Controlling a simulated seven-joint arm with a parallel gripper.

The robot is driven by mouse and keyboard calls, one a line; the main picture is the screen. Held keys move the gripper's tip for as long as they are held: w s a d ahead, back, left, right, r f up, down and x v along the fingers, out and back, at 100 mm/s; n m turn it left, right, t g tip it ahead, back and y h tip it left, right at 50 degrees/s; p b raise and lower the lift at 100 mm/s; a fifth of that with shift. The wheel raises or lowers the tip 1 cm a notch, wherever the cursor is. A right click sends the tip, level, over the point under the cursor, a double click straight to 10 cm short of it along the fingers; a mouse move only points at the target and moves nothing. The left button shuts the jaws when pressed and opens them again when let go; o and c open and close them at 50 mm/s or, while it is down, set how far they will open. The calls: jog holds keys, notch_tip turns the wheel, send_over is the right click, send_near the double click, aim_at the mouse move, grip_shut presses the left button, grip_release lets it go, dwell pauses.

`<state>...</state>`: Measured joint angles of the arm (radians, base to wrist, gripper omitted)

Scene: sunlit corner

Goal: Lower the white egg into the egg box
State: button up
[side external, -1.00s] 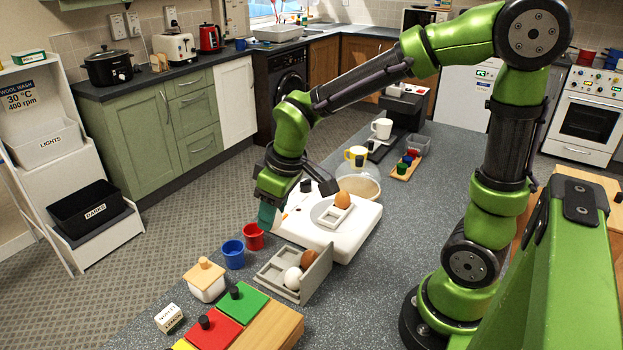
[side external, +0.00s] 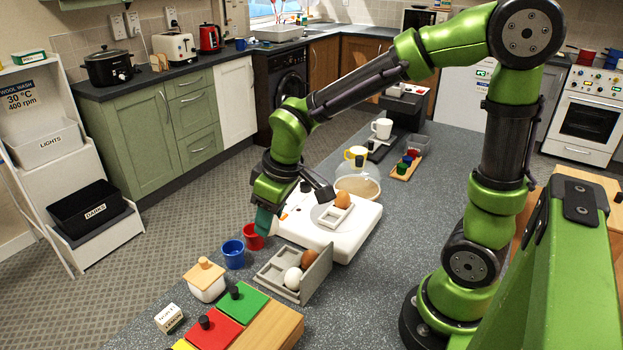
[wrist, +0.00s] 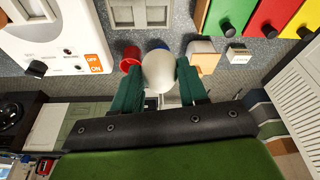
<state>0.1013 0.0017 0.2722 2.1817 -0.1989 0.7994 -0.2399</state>
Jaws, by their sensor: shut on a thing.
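My gripper (side external: 266,221) is shut on a white egg (wrist: 159,71), which sits between the two teal fingers in the wrist view. In the side view the fingers mostly hide this egg. The gripper is above the counter, behind and left of the grey egg box (side external: 268,284), close to the red cup. The egg box holds another white egg (side external: 293,278) and a brown egg (side external: 309,259) on its right side. The compartments on its left look empty. Part of the box shows at the top of the wrist view (wrist: 140,13). The held egg is apart from it.
A red cup (side external: 253,237) and a blue cup (side external: 233,254) stand left of the box. A white appliance (side external: 345,240) with a brown egg (side external: 342,199) in a holder is behind it. A lidded pot (side external: 206,284) and coloured panels (side external: 215,329) are in front.

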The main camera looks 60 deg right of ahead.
send_near(269, 275)
jog(key=shift+w+r, duration=0.1)
jog(key=shift+w, duration=0.5)
dwell(0.6)
jog(key=shift+f, duration=2.15)
dwell(1.3)
jog(key=o, duration=0.8)
jog(key=s+d+r+m+t, duration=0.1)
jog(key=s+r+m, duration=0.1)
jog(key=r, duration=0.5)
jog(key=s+r+m+t+y, duration=0.1)
jog(key=s+r+m, duration=0.1)
jog(key=s+r, duration=0.3)
jog(key=s+d+r+m+t, duration=0.1)
jog(key=s+r, duration=0.3)
jog(key=r, duration=0.5)
jog(key=shift+d+r+m+t, duration=0.2)
jog(key=shift+d+m+t, duration=0.15)
jog(key=shift+m+t, duration=0.2)
